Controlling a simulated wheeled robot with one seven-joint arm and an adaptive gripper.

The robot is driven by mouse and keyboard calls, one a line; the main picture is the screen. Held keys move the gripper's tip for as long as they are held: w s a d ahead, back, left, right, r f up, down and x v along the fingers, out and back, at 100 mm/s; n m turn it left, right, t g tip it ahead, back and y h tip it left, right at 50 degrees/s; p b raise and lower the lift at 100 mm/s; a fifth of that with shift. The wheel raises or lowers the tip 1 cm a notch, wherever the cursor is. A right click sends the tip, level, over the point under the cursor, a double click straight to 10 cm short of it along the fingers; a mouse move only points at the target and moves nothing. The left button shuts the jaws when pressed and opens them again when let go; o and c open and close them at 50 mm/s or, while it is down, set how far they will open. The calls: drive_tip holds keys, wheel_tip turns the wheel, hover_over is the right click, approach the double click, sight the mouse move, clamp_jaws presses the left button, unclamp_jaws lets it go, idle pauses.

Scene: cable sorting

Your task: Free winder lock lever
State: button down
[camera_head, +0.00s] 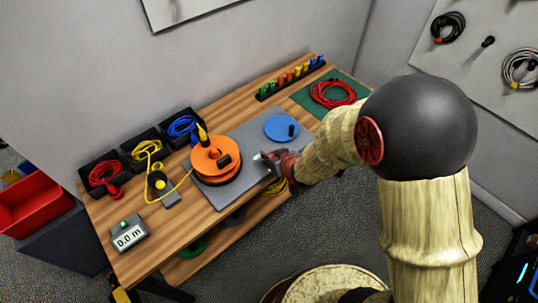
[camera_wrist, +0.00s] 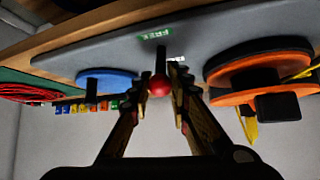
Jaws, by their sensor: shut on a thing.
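The lock lever (camera_wrist: 160,58) is a short black bar with a round red knob (camera_wrist: 160,86), seen in the wrist view. My gripper (camera_wrist: 161,72) is shut on the lever at its knob, with one finger on each side. In the head view my gripper (camera_head: 268,160) is at the grey winder plate (camera_head: 235,197), just right of the orange spool (camera_head: 210,155). I cannot make out the lever there. A green FREE label (camera_wrist: 155,35) shows on the plate beyond the lever in the wrist view. A partly hidden white label (camera_wrist: 177,58) sits near the right finger.
A blue disc with a black peg (camera_head: 282,127) lies on the plate behind my gripper. A yellow cable (camera_head: 178,187) runs from the spool to a small grey device (camera_head: 162,190). Black bins (camera_head: 143,150) with cables line the wall. A red cable coil (camera_head: 332,94) lies at the back right.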

drive_tip(key=shift+s+d+f+t+y+b, duration=0.45)
drive_tip(key=shift+t+b, duration=0.25)
drive_tip(key=shift+b, duration=0.7)
drive_tip(key=shift+s+b, duration=0.1)
drive_tip(key=shift+b, duration=0.2)
drive_tip(key=shift+r, duration=0.1)
drive_tip(key=c, duration=1.6)
unclamp_jaws()
drive_tip(key=shift+r, duration=0.1)
drive_tip(key=shift+c, duration=0.2)
drive_tip(key=shift+s, duration=0.1)
drive_tip(key=v, duration=1.2)
drive_tip(key=shift+f, duration=0.25)
